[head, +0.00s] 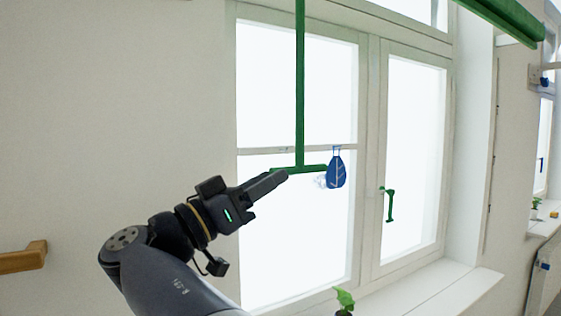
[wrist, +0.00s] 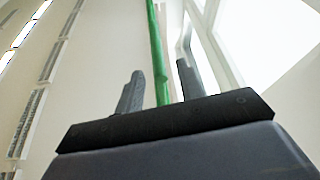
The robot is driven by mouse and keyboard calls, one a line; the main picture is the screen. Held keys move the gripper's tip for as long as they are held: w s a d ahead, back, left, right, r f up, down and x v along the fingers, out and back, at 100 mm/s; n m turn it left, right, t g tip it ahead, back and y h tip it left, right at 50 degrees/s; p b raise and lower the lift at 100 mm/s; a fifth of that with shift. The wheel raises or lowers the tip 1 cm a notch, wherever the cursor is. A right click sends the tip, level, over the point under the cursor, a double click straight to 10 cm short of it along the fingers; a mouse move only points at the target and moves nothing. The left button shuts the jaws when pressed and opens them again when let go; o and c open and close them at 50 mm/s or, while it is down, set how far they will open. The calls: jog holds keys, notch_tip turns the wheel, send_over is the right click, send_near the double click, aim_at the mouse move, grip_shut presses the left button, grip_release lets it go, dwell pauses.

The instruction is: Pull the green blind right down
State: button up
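A green pull rod (head: 300,85) hangs down in front of the window in the head view and ends in a short green crossbar (head: 312,168). The rolled-up green blind (head: 505,18) shows only in part at the top right. My gripper (head: 284,176) is at the left part of the crossbar, its fingers overlapping it in the picture. In the wrist view my two fingers (wrist: 160,88) stand apart, and a green bar (wrist: 155,45) runs up between them with gaps at both sides. I cannot tell whether a finger touches it.
A blue leaf-patterned ornament (head: 337,170) hangs just right of the crossbar. A small plant (head: 344,299) stands at the sill below. A wooden rail (head: 22,258) is on the left wall.

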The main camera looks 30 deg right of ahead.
jog(key=shift+p+x, duration=0.55)
jog(key=shift+x, duration=1.35)
jog(key=shift+c, duration=0.3)
grip_shut()
jog(key=shift+f, duration=0.1)
